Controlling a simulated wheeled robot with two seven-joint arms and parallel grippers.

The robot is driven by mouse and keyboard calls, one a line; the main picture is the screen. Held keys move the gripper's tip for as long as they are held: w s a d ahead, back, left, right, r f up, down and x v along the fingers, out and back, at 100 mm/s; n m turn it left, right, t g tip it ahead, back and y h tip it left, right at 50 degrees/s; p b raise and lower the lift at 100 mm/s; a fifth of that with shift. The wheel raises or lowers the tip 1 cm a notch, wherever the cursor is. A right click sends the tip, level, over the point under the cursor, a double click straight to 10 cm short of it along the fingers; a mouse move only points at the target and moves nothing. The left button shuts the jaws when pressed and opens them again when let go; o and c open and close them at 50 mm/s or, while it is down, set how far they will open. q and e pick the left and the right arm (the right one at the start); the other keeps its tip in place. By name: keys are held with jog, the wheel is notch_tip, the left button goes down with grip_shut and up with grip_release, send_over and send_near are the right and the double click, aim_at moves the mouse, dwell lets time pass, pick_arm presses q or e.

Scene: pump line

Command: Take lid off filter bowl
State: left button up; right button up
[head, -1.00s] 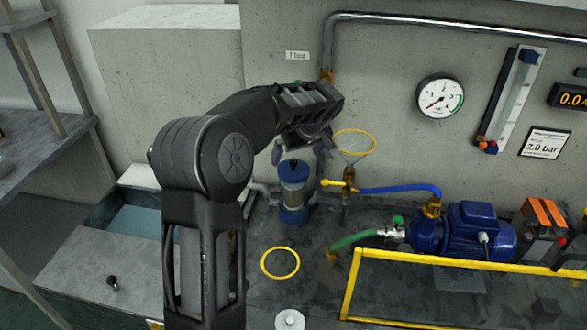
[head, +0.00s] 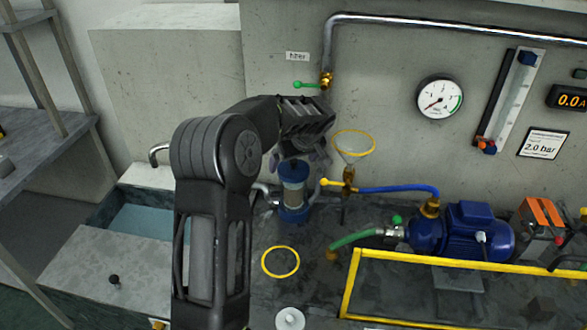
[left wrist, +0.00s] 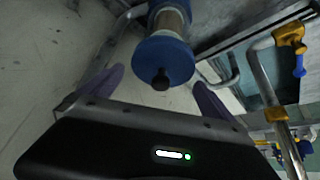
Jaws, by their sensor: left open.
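The filter bowl (head: 293,198) stands upright against the wall, a clear cylinder with blue ends, its blue lid (head: 293,171) on top. My right gripper is not in view.
A funnel with a yellow rim (head: 354,144), a brass valve and a blue hose (head: 395,190) are close right of the bowl. A yellow ring (head: 281,262) and white disc (head: 290,319) lie on the bench in front. A water basin (head: 140,222) is at left.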

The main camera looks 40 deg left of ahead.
pick_arm(q)
jog(key=shift+c, duration=0.6)
jog(key=c, duration=1.2)
jog(key=shift+o, duration=0.2)
jog(key=shift+r, duration=0.1)
notch_tip(320, 180, up, 10)
jog(key=shift+f+b, duration=0.1)
jog(key=shift+b, duration=0.75)
